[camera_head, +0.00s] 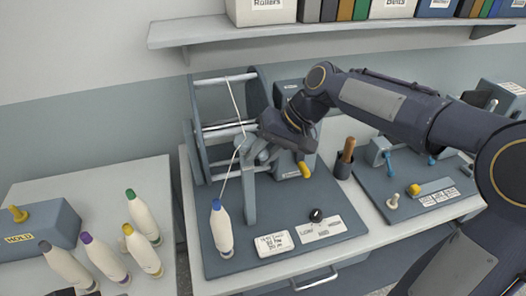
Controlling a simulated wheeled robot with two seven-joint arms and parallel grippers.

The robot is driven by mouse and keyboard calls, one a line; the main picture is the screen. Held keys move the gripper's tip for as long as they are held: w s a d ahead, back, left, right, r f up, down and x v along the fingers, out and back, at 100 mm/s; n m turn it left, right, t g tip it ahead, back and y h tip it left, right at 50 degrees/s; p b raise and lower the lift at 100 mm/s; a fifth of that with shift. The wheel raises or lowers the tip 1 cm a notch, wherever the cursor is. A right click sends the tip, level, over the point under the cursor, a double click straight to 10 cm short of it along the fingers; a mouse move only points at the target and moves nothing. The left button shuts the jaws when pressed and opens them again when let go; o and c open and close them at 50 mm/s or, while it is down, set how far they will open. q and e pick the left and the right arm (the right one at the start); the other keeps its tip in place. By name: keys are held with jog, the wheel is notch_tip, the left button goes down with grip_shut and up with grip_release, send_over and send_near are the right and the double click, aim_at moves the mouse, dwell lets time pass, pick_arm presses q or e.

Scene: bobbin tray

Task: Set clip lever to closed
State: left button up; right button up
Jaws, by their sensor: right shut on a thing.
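My right gripper (259,148) reaches in from the right and is shut at the top of an upright grey post (249,198). The small grey part between its fingers appears to be the clip lever, but the fingers cover most of it and I cannot tell its position. A white thread (235,107) runs from the upper bar of the roller frame (198,135) down to the post top, bends there, and goes to a white bobbin (221,228) with a blue tip. The bobbin stands upright on the grey base. My left gripper is not in view.
A yellow-ended handle (304,170) sits just below my right wrist. A cup (343,168) holds a wooden handle. A shelf (330,33) crosses above.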

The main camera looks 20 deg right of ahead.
jog(key=shift+w+r+g, duration=0.1)
jog(key=shift+g, duration=0.2)
jog(key=o, duration=1)
jog(key=shift+c, duration=0.2)
jog(key=w+b+v, duration=0.1)
jog(key=v, duration=0.6)
jog(key=shift+s+d+r, duration=0.2)
jog(key=shift+s+r, duration=0.15)
jog(key=shift+s, duration=0.2)
jog(key=s+d+f+t+h+b, duration=0.1)
jog(key=s+f+t, duration=0.1)
jog(key=s+f, duration=0.7)
jog(key=s+d+f+t+h+b, duration=0.2)
jog(key=s+f, duration=0.7)
jog(key=s, duration=0.3)
jog(key=shift+s+d+f+m, duration=0.25)
jog(key=shift+s+d+m, duration=0.05)
